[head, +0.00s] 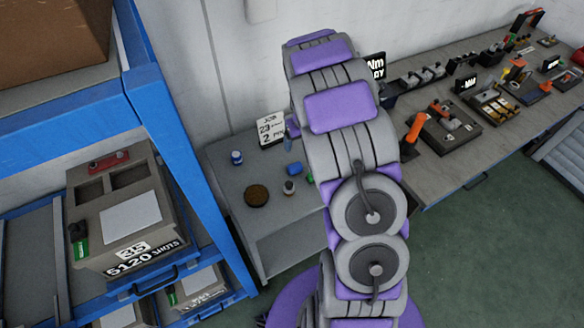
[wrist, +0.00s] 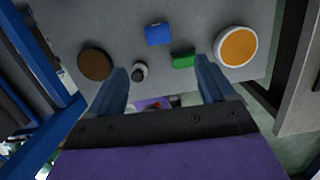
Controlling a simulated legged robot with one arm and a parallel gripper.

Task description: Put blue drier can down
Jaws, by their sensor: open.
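A small blue can with a white band (head: 237,157) stands upright at the back left of the grey bench in the head view. A blue blocky object (head: 293,169) lies further right; it also shows in the wrist view (wrist: 158,34). I cannot tell for sure which of the two is the drier can. My gripper (wrist: 161,66) is open above the bench, its two blue fingers wide apart with nothing held between them. The blue object is beyond the fingertips, apart from them. In the head view my arm hides the gripper.
On the grey bench (head: 222,182) are a brown disc (wrist: 95,64), a small dark-topped jar (wrist: 139,70), a green block (wrist: 183,60) and an orange-topped round tub (wrist: 237,46). A card (head: 271,129) stands behind. A blue rack (head: 165,110) stands close on the left.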

